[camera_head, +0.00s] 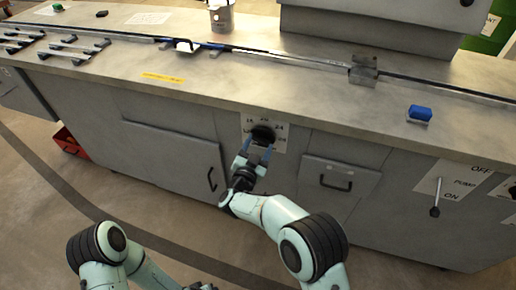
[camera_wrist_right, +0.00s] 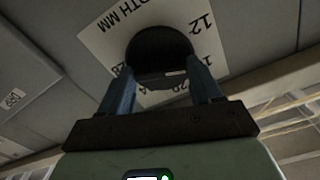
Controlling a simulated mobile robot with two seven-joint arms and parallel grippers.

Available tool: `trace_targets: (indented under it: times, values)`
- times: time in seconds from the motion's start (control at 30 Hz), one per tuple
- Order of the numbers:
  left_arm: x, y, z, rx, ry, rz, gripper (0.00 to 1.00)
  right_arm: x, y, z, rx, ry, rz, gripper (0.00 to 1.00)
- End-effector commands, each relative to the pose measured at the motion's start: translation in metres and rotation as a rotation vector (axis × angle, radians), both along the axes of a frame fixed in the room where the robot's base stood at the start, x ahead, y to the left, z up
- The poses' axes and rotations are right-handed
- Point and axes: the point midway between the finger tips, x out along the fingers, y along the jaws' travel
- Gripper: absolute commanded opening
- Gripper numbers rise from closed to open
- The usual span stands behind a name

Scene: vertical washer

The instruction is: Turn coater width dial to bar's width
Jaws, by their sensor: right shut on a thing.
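The coater width dial is a black round knob (camera_head: 263,133) on a white number plate (camera_head: 279,143) on the front of the grey machine. In the right wrist view the knob (camera_wrist_right: 160,50) sits between the two blue fingers. My right gripper (camera_head: 258,147) is shut on the knob, its fingers along both sides. The plate (camera_wrist_right: 98,38) reads "...DTH MM" with numbers such as 12 and 28; which number the knob marks is hard to read. Several metal bars (camera_head: 70,45) lie on the worktop at the far left. My left arm is at the bottom, its fingers out of view.
A long rail runs along the worktop (camera_head: 300,85), with a metal block (camera_head: 363,70) and a blue-and-white piece (camera_head: 187,46) on it. A pump lever (camera_head: 435,208) and drawer handle (camera_head: 336,180) stick out right of the dial.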

Motion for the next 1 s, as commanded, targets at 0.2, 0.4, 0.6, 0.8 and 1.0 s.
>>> trace_targets:
  times: [0.2,0.4,0.6,0.8,1.0]
  values:
    - [0.015,0.008,-0.010,0.019,-0.038,0.015,0.43,0.000,0.000,-0.002,0.161,-0.051,-0.001,0.33]
    - [0.001,0.009,-0.022,0.016,0.009,0.015,0.43,0.000,0.000,-0.002,0.265,-0.086,0.000,0.33]
    - [-0.006,0.010,-0.028,0.016,0.032,0.017,0.43,0.000,0.000,-0.001,0.324,-0.105,0.000,0.33]
    - [-0.009,0.011,-0.029,0.015,0.040,0.017,0.43,0.000,0.000,0.000,0.345,-0.112,0.000,0.33]
    - [-0.009,0.011,-0.029,0.015,0.041,0.017,0.43,0.000,0.000,0.000,0.346,-0.113,0.000,0.33]
